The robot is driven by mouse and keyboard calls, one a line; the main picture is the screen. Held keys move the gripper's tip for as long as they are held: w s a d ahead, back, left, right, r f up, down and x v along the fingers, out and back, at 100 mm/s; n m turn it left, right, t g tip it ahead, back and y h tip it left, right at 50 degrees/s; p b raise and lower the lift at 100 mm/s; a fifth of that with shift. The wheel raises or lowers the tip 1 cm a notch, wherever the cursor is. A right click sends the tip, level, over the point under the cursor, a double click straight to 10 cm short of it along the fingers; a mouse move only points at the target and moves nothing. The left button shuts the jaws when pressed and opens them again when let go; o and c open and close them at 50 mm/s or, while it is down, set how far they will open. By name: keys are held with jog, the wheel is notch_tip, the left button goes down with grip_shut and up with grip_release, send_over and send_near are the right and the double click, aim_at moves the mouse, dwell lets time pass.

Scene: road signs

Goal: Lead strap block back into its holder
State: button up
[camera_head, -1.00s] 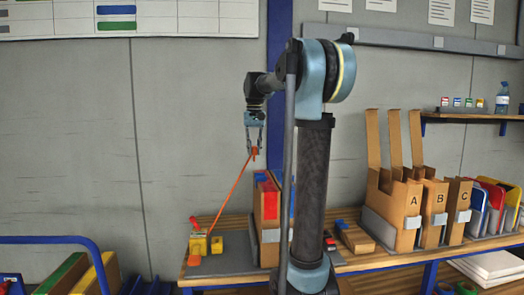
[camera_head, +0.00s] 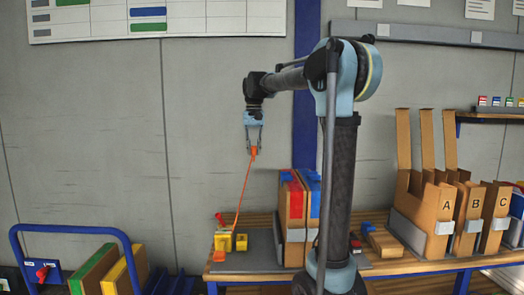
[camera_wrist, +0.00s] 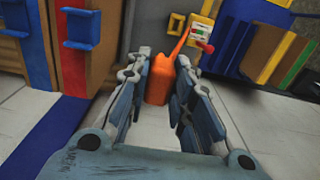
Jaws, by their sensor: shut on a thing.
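My gripper (camera_head: 253,145) hangs fingers-down in the air above the left end of the bench. It is shut on the orange strap block (camera_head: 253,152). In the wrist view the strap block (camera_wrist: 160,80) sits between the fingers of my gripper (camera_wrist: 155,100). An orange strap (camera_head: 244,188) runs taut and slanting from the block down to the yellow strap unit (camera_head: 222,242), which has a red lever. A smaller yellow piece (camera_head: 241,241) stands beside it on a grey mat. I cannot tell which yellow part is the holder. The yellow unit also shows in the wrist view (camera_wrist: 203,32).
A brown carton (camera_head: 292,205) with red and blue straps stands just right of the strap unit. Cartons marked A, B and C (camera_head: 440,215) stand farther right. A blue-framed cart (camera_head: 75,230) with boxes is at the left. The air left of my gripper is clear.

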jog(key=a, duration=0.6)
notch_tip(320, 180, down, 36)
jog(key=shift+w+f, duration=0.1)
jog(key=shift+f, duration=0.35)
dwell(1.5)
dwell(0.6)
jog(key=shift+f, duration=0.5)
dwell(0.8)
jog(key=o, duration=0.9)
jog(key=shift+o, duration=0.2)
